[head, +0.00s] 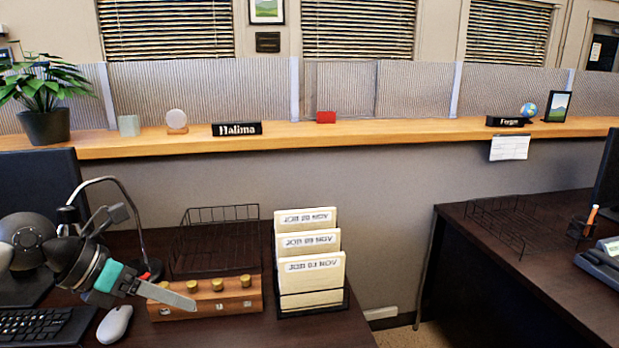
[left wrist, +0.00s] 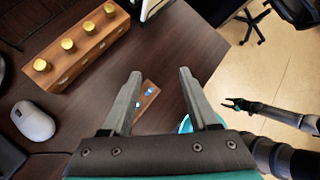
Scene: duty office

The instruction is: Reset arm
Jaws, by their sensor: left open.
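My left gripper (head: 188,301) reaches in from the left over the dark desk (head: 215,330), in front of a wooden block with several brass knobs (head: 243,302). In the left wrist view the two fingers of my left gripper (left wrist: 158,74) are spread, with nothing held between them. Beyond and below them a small wooden piece with blue marks (left wrist: 148,91) shows in the gap. My right gripper (left wrist: 238,104) shows small at the right of the left wrist view, over the floor; its jaw gap is too small to judge.
A white mouse (head: 115,324) and keyboard (head: 40,326) lie left of the block. A wire tray (head: 215,213) and card holder (head: 345,306) stand behind and right of it. A desk lamp (head: 125,190) rises near my arm. A cyan object (left wrist: 185,124) is partly hidden by a finger.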

